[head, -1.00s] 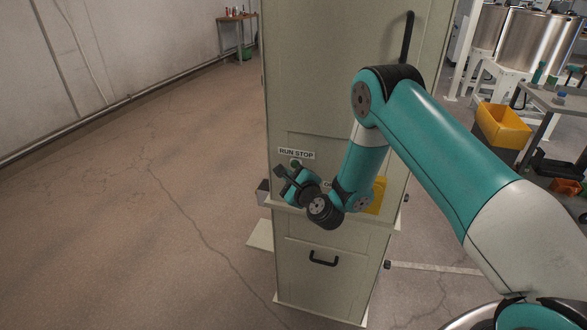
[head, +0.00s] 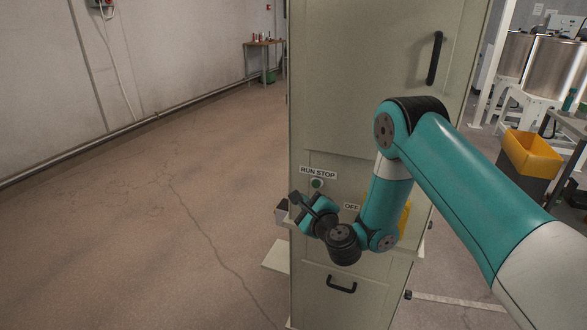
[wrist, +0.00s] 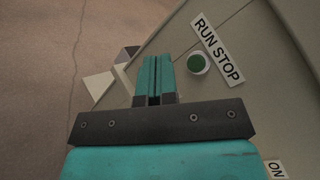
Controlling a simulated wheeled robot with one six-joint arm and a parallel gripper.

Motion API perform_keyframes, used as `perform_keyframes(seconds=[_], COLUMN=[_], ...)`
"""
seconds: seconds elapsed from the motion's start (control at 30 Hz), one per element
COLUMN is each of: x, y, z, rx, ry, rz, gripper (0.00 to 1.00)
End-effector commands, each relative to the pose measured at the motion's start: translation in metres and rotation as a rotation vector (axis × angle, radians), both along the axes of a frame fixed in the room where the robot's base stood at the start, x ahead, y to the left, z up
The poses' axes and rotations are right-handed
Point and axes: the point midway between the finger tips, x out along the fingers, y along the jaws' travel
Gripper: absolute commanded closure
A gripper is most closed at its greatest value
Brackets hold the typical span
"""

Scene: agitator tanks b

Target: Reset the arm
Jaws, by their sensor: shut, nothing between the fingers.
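My gripper (head: 297,200) is in front of the tall beige cabinet (head: 345,90), low at its left side. In the wrist view, my gripper (wrist: 152,62) has its two teal fingers side by side, shut and empty. The green round button (wrist: 197,63) in a white ring sits just right of the fingertips, under a "RUN STOP" label (wrist: 218,50). In the head view, the green button (head: 317,183) shows just above my gripper. I cannot tell whether the fingers touch the panel.
The cabinet has black handles (head: 435,58) and a ledge. A yellow bin (head: 531,153), steel tanks and a grey table stand at the right. The floor (head: 130,240) at the left is clear.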

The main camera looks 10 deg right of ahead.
Motion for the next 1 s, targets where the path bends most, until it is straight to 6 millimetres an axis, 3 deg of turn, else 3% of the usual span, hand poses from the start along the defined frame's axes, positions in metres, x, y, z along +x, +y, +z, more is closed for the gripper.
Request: perform_keyframes(seconds=[0.13, 0.27, 0.4, 0.57, 0.73, 0.9, 1.0], x=[0.0, -0.009, -0.052, -0.127, -0.22, -0.304, -0.339], y=[0.012, 0.053, 0.106, 0.136, 0.125, 0.085, 0.061], z=[0.017, 0.071, 0.14, 0.19, 0.221, 0.237, 0.241], rx=[-0.041, -0.21, -0.522, -0.903, -1.284, -1.571, -1.667], ry=[-0.015, -0.069, -0.159, -0.254, -0.319, -0.327, -0.314], rz=[0.058, 0.27, 0.608, 0.972, 1.331, 1.644, 1.778], gripper=[1.0, 1.0, 1.0, 1.0, 1.0, 1.0, 1.0])
